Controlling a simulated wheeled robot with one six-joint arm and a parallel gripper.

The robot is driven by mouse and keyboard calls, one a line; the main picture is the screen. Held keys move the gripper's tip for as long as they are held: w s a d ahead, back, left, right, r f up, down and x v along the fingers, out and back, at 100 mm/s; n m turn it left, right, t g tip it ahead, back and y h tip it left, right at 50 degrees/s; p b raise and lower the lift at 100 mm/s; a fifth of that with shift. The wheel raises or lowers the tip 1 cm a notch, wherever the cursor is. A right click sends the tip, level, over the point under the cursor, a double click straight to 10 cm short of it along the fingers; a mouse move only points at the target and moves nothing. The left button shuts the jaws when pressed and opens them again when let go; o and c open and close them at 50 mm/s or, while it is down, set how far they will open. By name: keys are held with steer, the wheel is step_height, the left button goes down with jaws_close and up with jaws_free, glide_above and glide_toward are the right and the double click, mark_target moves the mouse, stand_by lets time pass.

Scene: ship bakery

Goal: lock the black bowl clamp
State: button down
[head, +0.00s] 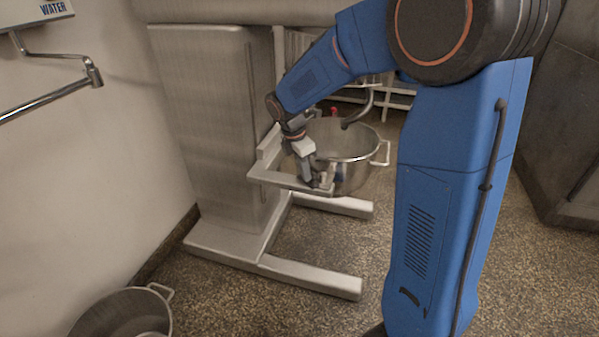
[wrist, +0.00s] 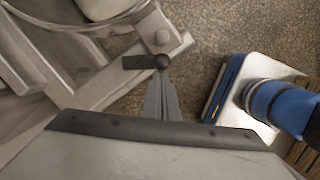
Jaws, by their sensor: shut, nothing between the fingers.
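The black bowl clamp (wrist: 146,62) shows in the wrist view as a short dark lever with a rounded knob, at the end of the mixer's light metal bowl arm (wrist: 118,75). The lever points left in that view. My gripper (wrist: 163,78) is shut and empty, its fingertips right at the knob end; I cannot tell whether they touch it. In the head view my gripper (head: 309,178) is at the near front end of the bowl arm (head: 272,177), beside the steel bowl (head: 352,174). The clamp is not clear there, largely hidden by my gripper.
The mixer's column (head: 215,125) stands behind left, with base legs (head: 310,279) along the floor. A bowl handle (head: 384,155) sticks out at right. A steel pot (head: 125,315) stands at lower left, and a water pipe (head: 50,102) projects from the left wall. Floor in front is clear.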

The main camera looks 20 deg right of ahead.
mark_target(315, 174)
steer(key=d+n, duration=0.1)
steer(key=n, duration=0.1)
steer(key=d+n+t, duration=0.1)
steer(key=n, duration=0.1)
steer(key=shift+d, duration=0.25)
steer(key=shift+w+d, duration=0.15)
steer(key=shift+d, duration=0.4)
steer(key=shift+w+d, duration=0.1)
steer(key=shift+d, duration=0.05)
